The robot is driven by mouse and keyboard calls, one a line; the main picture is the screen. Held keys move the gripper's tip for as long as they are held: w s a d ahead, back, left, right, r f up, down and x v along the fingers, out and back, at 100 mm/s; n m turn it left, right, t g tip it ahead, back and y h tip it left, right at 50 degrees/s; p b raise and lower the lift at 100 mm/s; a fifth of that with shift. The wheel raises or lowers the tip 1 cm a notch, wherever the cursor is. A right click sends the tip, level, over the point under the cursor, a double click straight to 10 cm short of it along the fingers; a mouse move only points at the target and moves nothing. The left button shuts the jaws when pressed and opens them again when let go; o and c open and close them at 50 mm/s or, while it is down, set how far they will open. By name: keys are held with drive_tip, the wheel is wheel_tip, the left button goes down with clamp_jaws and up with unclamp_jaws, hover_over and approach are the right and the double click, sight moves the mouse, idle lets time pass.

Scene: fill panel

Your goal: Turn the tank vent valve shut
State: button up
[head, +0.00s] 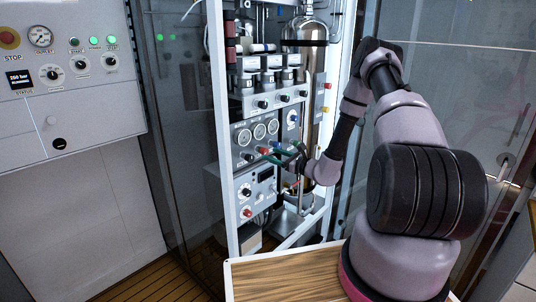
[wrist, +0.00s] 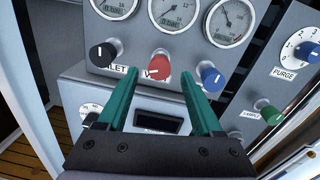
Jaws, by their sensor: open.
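A red knob (wrist: 158,68) sits on the grey gauge panel, under the row of round gauges. It carries a white pointer mark and a label that begins with "V"; the rest is hidden. The red knob also shows small in the head view (head: 262,150). My gripper (wrist: 158,75) is open, with one teal finger on each side of the red knob in the wrist view. I cannot tell whether the fingers touch it. In the head view my gripper (head: 281,152) is at the panel front, partly hidden by the wrist.
A black knob (wrist: 103,54) is close left of my gripper, and a blue knob (wrist: 212,79) close right. A purge dial (wrist: 307,50) and green knob (wrist: 269,113) are farther right. A white frame post (head: 225,130) borders the panel; a wooden top (head: 275,278) lies below.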

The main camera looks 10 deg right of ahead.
sight(266, 152)
drive_tip(key=shift+x, duration=1.6)
drive_tip(key=shift+c, duration=0.3)
clamp_jaws()
